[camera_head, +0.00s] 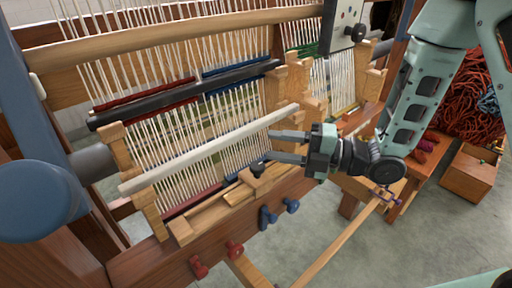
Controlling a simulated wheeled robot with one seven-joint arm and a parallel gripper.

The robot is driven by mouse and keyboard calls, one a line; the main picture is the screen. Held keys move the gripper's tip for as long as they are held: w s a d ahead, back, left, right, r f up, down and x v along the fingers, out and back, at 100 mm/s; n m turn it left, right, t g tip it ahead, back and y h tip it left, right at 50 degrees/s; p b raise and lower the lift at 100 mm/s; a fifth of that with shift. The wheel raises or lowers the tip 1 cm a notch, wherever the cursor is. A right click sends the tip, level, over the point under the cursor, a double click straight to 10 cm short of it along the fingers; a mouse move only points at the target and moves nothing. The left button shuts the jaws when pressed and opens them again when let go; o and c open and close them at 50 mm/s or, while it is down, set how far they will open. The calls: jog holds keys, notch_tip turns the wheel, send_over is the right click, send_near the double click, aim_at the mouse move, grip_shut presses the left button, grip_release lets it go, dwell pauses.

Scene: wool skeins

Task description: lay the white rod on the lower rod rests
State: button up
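The white rod (210,150) lies slanted across the front of the loom, its left end lower in the picture. Its left end overlaps the notched wooden left post (147,208). Its right end is at the stepped wooden right posts (312,108). It appears to lie at the lower rests, but I cannot tell if it is fully seated in both. My gripper (265,149) is right of the rod's middle, fingers apart, pointing left. The upper fingertip is close to the rod's lower edge; no rod shows between the fingers. Contact is unclear.
A dark rod (180,94) and a pale wooden beam (180,37) cross the white warp threads above. Wooden blocks (213,215) lie below the rod. Red and blue pegs (235,249) stick out of the front beam.

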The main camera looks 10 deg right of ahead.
jog(key=s+d+m+g+h, duration=0.3)
jog(key=s+m+g+h, duration=0.3)
jog(key=s+m+h, duration=1)
jog(key=s+m, duration=0.5)
jog(key=m, duration=0.3)
jog(key=shift+m, duration=0.3)
jog(key=shift+d, duration=0.1)
